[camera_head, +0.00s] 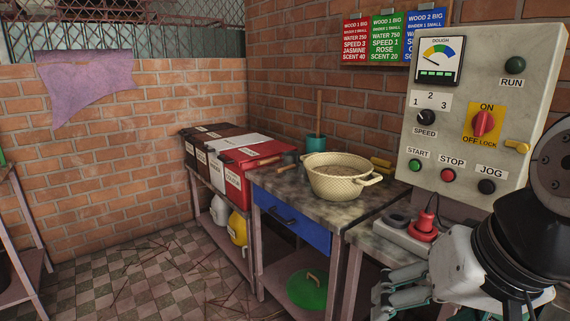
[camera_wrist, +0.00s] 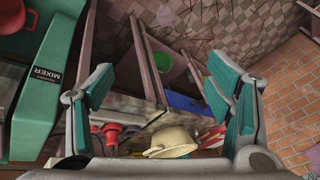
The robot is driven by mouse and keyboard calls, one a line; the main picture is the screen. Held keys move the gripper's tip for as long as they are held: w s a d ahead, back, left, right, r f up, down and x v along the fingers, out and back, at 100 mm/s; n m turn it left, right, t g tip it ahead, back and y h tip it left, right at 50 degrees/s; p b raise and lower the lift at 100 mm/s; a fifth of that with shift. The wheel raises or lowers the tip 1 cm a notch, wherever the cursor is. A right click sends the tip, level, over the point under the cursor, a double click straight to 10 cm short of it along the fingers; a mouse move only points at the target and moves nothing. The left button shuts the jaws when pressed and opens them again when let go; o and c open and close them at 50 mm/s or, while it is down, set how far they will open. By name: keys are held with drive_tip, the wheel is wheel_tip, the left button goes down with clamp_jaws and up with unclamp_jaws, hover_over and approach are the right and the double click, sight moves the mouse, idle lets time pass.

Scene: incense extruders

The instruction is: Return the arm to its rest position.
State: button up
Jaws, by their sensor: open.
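My gripper (camera_head: 392,292) is at the lower right of the head view, in front of the near table with the red knob-like part. In the wrist view my gripper (camera_wrist: 160,105) has its two teal-padded fingers spread wide, with nothing between them. The arm's dark wrist joint fills the right edge of the head view. Part of the arm is cut off by the frame edge.
A control panel (camera_head: 470,135) stands close behind my arm. A woven basket (camera_head: 341,180) sits on the table with the blue drawer (camera_head: 290,222). A green mixer (camera_wrist: 45,90) is at left in the wrist view.

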drive_tip(key=s+d+f+n+g+h, duration=0.1)
drive_tip(key=s+d+f+g, duration=0.1)
drive_tip(key=s, duration=0.4)
drive_tip(key=s+d+f+n+g+h, duration=0.1)
drive_tip(key=s+d+g, duration=0.1)
drive_tip(key=s, duration=0.4)
wheel_tip(320, 180, up, 20)
drive_tip(key=t+p, duration=0.3)
drive_tip(key=p, duration=1.5)
drive_tip(key=shift+w+a+f+n+t, duration=0.2)
drive_tip(key=shift+w+a+n+t, duration=0.1)
drive_tip(key=shift+a+t, duration=0.15)
